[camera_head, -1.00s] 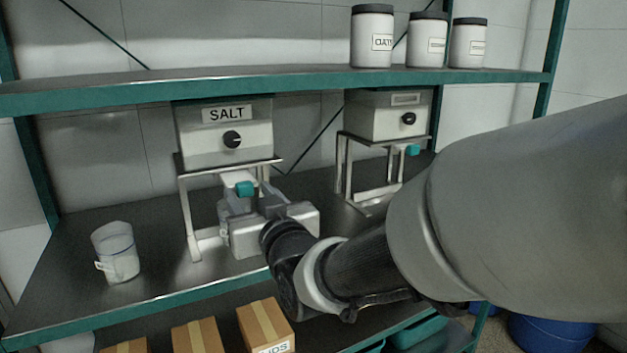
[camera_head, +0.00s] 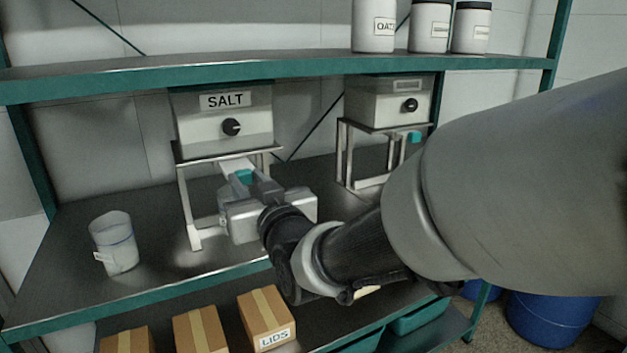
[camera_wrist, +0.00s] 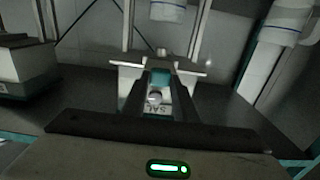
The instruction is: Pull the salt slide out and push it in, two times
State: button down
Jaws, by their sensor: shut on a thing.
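The salt dispenser (camera_head: 190,135) is a pale box labelled SALT with a black knob, on a metal stand on the shelf. The salt slide (camera_head: 236,166) is a pale strip under the box, its front end sticking out towards me. Its teal handle (camera_head: 243,177) is between the fingers of my gripper (camera_head: 250,184), which is shut on it. In the wrist view the teal handle (camera_wrist: 160,78) shows between the dark fingers of my gripper (camera_wrist: 160,98). How far the slide is out is hard to tell, as the gripper covers part of it.
A second dispenser (camera_head: 375,103) with a teal handle (camera_head: 414,137) stands to the right. A translucent beaker (camera_head: 115,243) is at the left on the shelf. The upper shelf edge (camera_head: 290,68) runs above. Cardboard boxes (camera_head: 265,318) are below. Bare shelf lies behind the beaker.

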jog(key=b+x, duration=0.1)
jog(key=x, duration=0.3)
jog(key=shift+w+a, duration=0.1)
jog(key=shift+w, duration=0.05)
jog(key=c, duration=1.4)
grip_release()
jog(key=b+v, duration=0.5)
jog(key=v, duration=1.2)
jog(key=shift+s+b, duration=0.25)
jog(key=shift+b, duration=0.15)
